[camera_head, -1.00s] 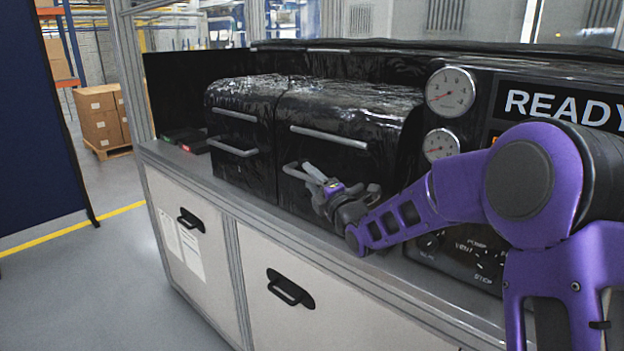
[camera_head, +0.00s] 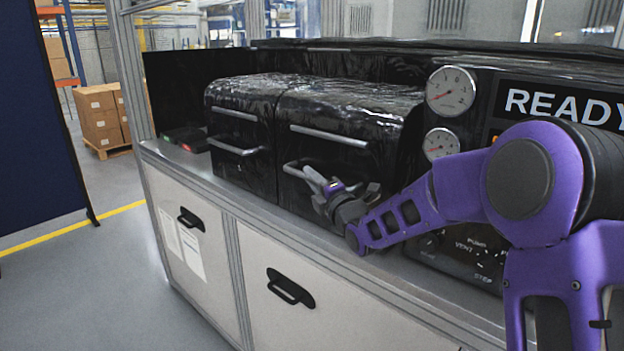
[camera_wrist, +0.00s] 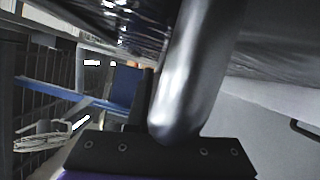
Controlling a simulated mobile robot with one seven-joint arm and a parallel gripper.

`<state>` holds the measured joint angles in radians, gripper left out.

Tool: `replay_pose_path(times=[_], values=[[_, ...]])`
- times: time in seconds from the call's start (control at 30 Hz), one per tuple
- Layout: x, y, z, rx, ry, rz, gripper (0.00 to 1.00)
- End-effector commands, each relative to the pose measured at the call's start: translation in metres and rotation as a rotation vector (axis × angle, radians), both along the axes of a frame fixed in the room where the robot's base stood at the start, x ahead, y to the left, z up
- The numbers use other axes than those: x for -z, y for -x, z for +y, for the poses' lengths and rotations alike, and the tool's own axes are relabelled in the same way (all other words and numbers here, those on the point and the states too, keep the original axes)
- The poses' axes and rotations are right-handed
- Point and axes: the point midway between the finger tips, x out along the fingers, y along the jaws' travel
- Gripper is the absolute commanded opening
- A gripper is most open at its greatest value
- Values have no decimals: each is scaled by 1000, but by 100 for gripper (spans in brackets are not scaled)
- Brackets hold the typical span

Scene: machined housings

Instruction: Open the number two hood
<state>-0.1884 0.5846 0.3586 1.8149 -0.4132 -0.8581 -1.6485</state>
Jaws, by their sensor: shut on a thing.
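Two glossy black hoods stand side by side on the counter in the head view: the left hood (camera_head: 240,130) and the larger right hood (camera_head: 345,115). Each has an upper and a lower silver bar on its front. No number is readable on either hood. Both look closed. The rest of that handle is partly hidden behind my gripper. In the wrist view the handle (camera_wrist: 195,80) rises as a thick silver bar from between the jaws (camera_wrist: 165,145).
The counter edge (camera_head: 225,187) runs below the hoods, above cabinet fronts with black pulls (camera_head: 290,288). Right of the hoods are gauges (camera_head: 450,92) and a READY panel (camera_head: 560,102). Small red and green items (camera_head: 185,140) lie left of the hoods.

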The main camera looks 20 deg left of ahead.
Motion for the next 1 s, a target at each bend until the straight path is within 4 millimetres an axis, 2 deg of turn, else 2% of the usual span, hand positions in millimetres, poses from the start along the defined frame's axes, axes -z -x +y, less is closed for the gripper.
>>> replay_pose_path(times=[0.77,0.87,1.0], values=[[-1,0,0,0,0,0,0],[-9,-5,-2,1,-2,-3,0],[-41,-19,-7,0,-2,-9,0]])
